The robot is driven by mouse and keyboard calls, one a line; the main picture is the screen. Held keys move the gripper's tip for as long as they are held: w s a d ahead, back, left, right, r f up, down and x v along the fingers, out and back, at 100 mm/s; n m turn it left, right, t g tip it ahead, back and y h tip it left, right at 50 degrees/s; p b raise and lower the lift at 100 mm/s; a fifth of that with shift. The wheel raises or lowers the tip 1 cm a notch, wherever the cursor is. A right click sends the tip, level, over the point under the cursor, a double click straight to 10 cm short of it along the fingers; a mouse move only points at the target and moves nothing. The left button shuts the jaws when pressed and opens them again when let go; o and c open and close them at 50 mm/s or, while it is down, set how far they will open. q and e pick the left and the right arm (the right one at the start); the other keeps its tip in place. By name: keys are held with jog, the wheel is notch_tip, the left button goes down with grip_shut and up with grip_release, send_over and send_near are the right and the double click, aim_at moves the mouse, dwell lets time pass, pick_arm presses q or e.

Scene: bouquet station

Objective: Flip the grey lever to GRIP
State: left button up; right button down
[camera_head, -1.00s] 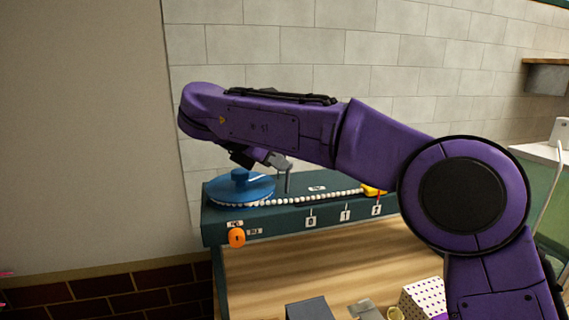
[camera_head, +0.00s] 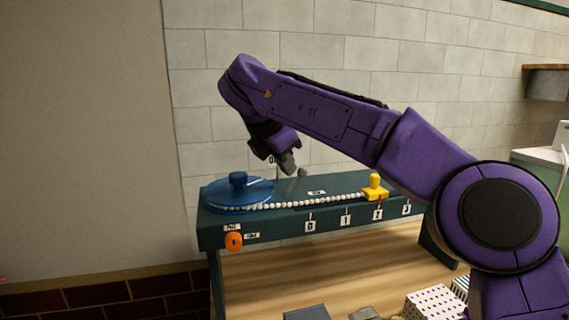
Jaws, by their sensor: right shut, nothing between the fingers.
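The grey lever (camera_head: 296,184) stands on the dark teal bench top (camera_head: 340,207), just right of a blue disc (camera_head: 253,197). It leans to the right and ends in a small grey knob. A small white label lies to its right, but its lettering is too small to read. My right gripper (camera_head: 290,168) points down above the lever, close to the knob. Its fingers are shut with nothing between them. I cannot tell whether they touch the lever. My left gripper is out of view.
A string of white beads (camera_head: 330,199) runs from the disc to a yellow block (camera_head: 375,190) past numbered labels. An orange knob (camera_head: 233,242) with two labels is on the bench's front. A dotted box (camera_head: 433,304) stands below at the lower right. A tiled wall rises behind.

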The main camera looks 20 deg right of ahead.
jog(key=shift+w+a+f, duration=0.1)
jog(key=shift+a, duration=0.3)
jog(key=shift+a+r, duration=0.15)
jog(key=shift+r, duration=0.2)
jog(key=s+p+v, duration=0.1)
jog(key=p+v, duration=0.3)
jog(key=v, duration=0.9)
jog(key=shift+f, duration=0.15)
jog(key=shift+w, duration=0.1)
